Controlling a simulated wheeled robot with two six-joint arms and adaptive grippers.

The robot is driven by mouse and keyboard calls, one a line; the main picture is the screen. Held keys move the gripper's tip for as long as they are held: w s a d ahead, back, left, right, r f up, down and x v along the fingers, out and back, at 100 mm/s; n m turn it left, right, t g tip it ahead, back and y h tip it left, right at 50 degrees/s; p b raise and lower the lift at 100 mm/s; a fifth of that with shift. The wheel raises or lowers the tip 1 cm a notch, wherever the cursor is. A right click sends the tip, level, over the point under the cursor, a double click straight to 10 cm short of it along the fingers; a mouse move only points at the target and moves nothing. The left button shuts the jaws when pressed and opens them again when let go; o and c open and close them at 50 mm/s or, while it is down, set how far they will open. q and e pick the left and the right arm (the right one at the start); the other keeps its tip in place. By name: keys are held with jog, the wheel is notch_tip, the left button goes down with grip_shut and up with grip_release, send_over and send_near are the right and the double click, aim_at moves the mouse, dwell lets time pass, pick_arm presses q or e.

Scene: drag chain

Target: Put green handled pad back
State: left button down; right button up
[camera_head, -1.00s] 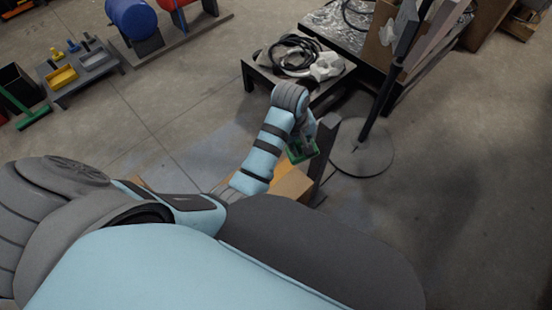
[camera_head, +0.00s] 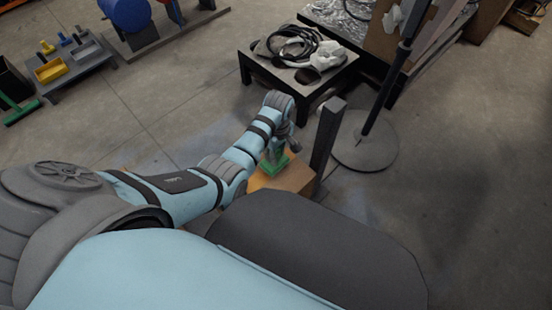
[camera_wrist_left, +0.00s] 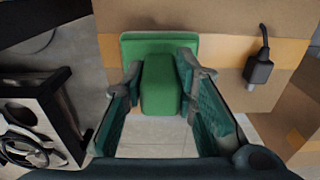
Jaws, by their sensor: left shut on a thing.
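The green handled pad (camera_head: 274,165) shows small in the head view, at the tip of my left arm and over the cardboard box (camera_head: 293,179). In the left wrist view it is a flat green plate (camera_wrist_left: 130,47) with a green block handle (camera_wrist_left: 159,95). My left gripper (camera_wrist_left: 160,80) is shut on the handle, one finger on each side. The pad lies against or just above the box's cardboard face (camera_wrist_left: 225,20) in that view; I cannot tell whether they touch. My right gripper is not in view.
A black plug (camera_wrist_left: 259,70) lies on the cardboard in the wrist view. A dark upright post (camera_head: 326,138) stands beside the box. A black table (camera_head: 262,68) with cables and white gloves is behind, near a round-based stand (camera_head: 362,152). Floor at right is clear.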

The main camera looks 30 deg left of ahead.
pick_arm(q)
jog(key=shift+f, duration=0.95)
jog(key=shift+r, duration=0.2)
jog(key=c, duration=1.8)
grip_release()
jog(key=shift+s, duration=0.1)
jog(key=o, duration=0.5)
jog(key=shift+f, duration=0.1)
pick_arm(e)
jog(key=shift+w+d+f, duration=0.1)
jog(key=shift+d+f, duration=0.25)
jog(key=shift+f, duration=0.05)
pick_arm(q)
jog(key=r+p, duration=0.3)
jog(key=r, duration=0.2)
jog(key=r+p, duration=0.3)
jog(key=r, duration=0.3)
jog(key=shift+w+d+r, duration=0.15)
jog(key=shift+w+r, duration=0.05)
jog(key=shift+r, duration=0.45)
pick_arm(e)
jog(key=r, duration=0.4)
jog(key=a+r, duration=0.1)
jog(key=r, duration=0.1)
